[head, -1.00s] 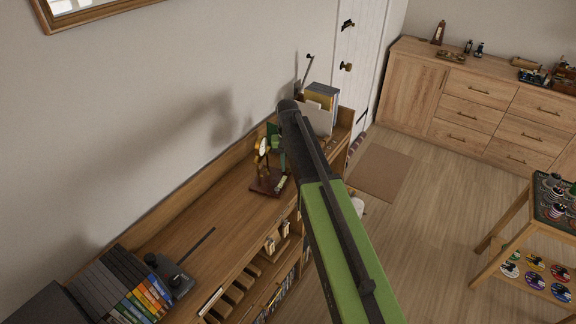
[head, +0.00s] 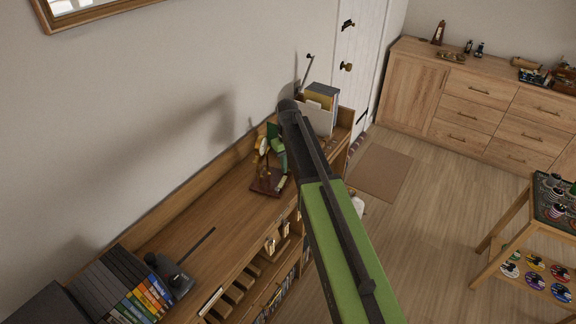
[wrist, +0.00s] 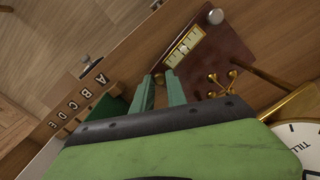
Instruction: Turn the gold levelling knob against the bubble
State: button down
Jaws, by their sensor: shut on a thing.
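A small red-brown base (wrist: 222,62) stands on the wooden shelf top, also visible in the head view (head: 266,183). On it is a pale bubble level with dark marks (wrist: 184,47) in a gold frame; the bubble's place is too small to tell. A silvery round knob (wrist: 215,16) sits at one corner. My gripper (wrist: 159,76) is at the opposite end of the level, its two green fingers close together at the base's edge. It is shut on a small part, apparently the gold levelling knob, mostly hidden between the fingertips.
A brass-rimmed dial (wrist: 300,135) and gold cross-shaped spokes (wrist: 225,82) are close beside my gripper. A strip lettered A to E (wrist: 78,100) runs along the shelf edge. In the head view, upright cases (head: 320,105) stand behind, and a dark device (head: 170,272) stands nearer.

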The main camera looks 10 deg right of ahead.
dwell(0.3)
jog(key=c, duration=1.3)
grip_release()
jog(key=shift+c, duration=0.2)
jog(key=shift+r, duration=0.1)
notch_tip(320, 180, up, 17)
jog(key=p, duration=1.7)
